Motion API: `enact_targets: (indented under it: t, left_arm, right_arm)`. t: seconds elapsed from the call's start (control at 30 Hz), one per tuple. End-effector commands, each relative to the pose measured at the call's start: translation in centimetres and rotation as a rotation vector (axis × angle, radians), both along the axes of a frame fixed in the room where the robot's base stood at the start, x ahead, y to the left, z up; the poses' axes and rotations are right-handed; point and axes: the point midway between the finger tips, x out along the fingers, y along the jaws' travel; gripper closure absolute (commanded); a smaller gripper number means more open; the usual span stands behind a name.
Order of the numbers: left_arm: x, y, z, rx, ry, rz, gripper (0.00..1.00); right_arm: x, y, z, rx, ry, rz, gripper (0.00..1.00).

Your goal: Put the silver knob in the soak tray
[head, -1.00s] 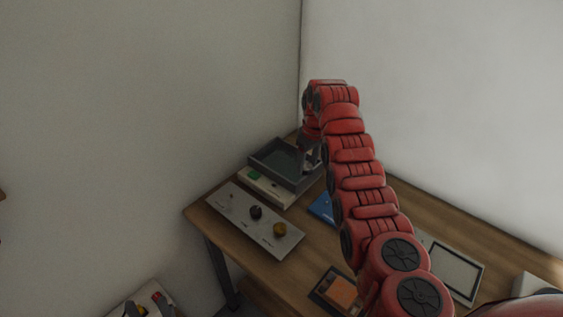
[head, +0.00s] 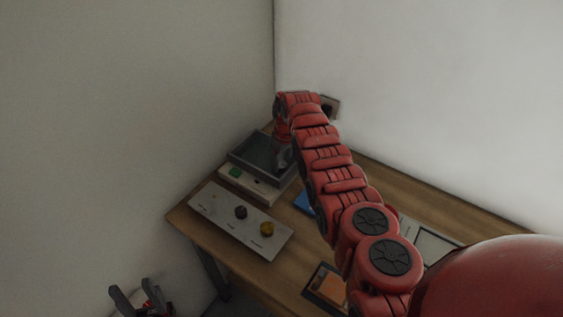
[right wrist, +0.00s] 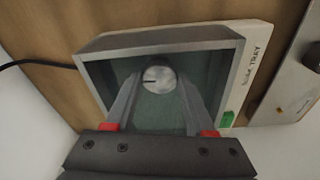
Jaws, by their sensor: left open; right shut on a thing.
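The silver knob (right wrist: 159,79) is a round metal cap with a dark line, seen in the right wrist view between my right gripper's fingertips. My right gripper (right wrist: 158,88) is shut on it, over the inside of the soak tray. The soak tray (right wrist: 160,41) is a grey-rimmed box with a dark green inside, on a white labelled base; in the head view its rim (head: 240,160) shows at the table's far left. In that view my right arm hides the knob. My left gripper (head: 133,300) is open and empty at the bottom left, away from the table.
A green button (head: 235,171) sits on the tray's base. A blue item (head: 304,203) and an orange-filled frame (head: 330,288) lie nearby. Walls stand close behind.

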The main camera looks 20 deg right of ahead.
Motion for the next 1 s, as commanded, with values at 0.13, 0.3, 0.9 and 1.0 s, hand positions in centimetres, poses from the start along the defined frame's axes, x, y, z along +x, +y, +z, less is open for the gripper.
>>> enact_targets:
  t: [0.13, 0.3, 0.9, 1.0]
  left_arm:
    - [0.0, 0.0, 0.2, 0.000, 0.000, 0.000, 0.50]
    - [0.0, 0.0, 0.2, 0.000, 0.000, 0.000, 0.50]
    - [0.0, 0.0, 0.0, 0.000, 0.000, 0.000, 0.50]
    - [0.0, 0.0, 0.3, 0.000, 0.000, 0.000, 0.50]
  right_arm:
    - [-0.2, -0.1, -1.3, 0.000, 0.005, -0.002, 0.98]
    - [-0.1, -0.1, -1.4, 0.000, -0.001, -0.002, 0.98]
    - [-0.1, -0.1, -1.6, 0.000, 0.000, -0.002, 0.16]
    - [-0.1, -0.1, -1.2, 0.000, 0.000, -0.002, 0.16]
